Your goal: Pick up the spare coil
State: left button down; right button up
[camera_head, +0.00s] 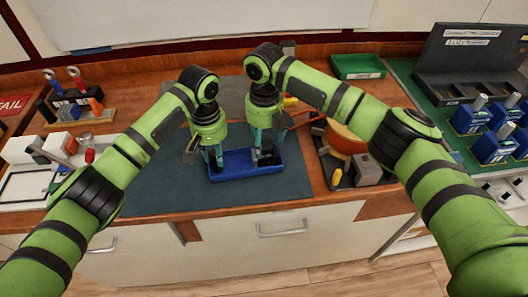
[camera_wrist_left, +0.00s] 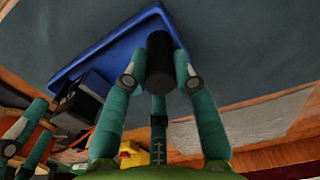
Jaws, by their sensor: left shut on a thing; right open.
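My left gripper (camera_head: 214,158) is shut on a black cylinder that looks like the spare coil (camera_wrist_left: 160,60); one finger is on each side of it in the left wrist view. The cylinder is over the left end of a blue tray (camera_head: 238,174). I cannot tell whether it is touching the tray floor. My right gripper (camera_head: 265,150) is open at the right end of the tray, at a black block-shaped part (camera_head: 269,158). Its fingers partly hide that part, which also shows in the left wrist view (camera_wrist_left: 86,96).
The tray lies on a dark mat (camera_head: 150,185) with free room to its left. An orange spool (camera_head: 345,138) and grey block (camera_head: 366,170) stand on the right. A green bin (camera_head: 358,67) is at the back. Blue breakers (camera_head: 470,117) stand far right.

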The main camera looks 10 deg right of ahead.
aim_at(265, 147)
notch_tip(265, 147, down, 2)
jog(key=shift+f, duration=0.1)
grip_shut()
dwell(0.4)
jog(key=r, duration=0.7)
jog(key=shift+s+r, duration=0.1)
jog(key=shift+s, duration=0.1)
jog(key=s, duration=1.7)
jog(key=shift+s, duration=0.3)
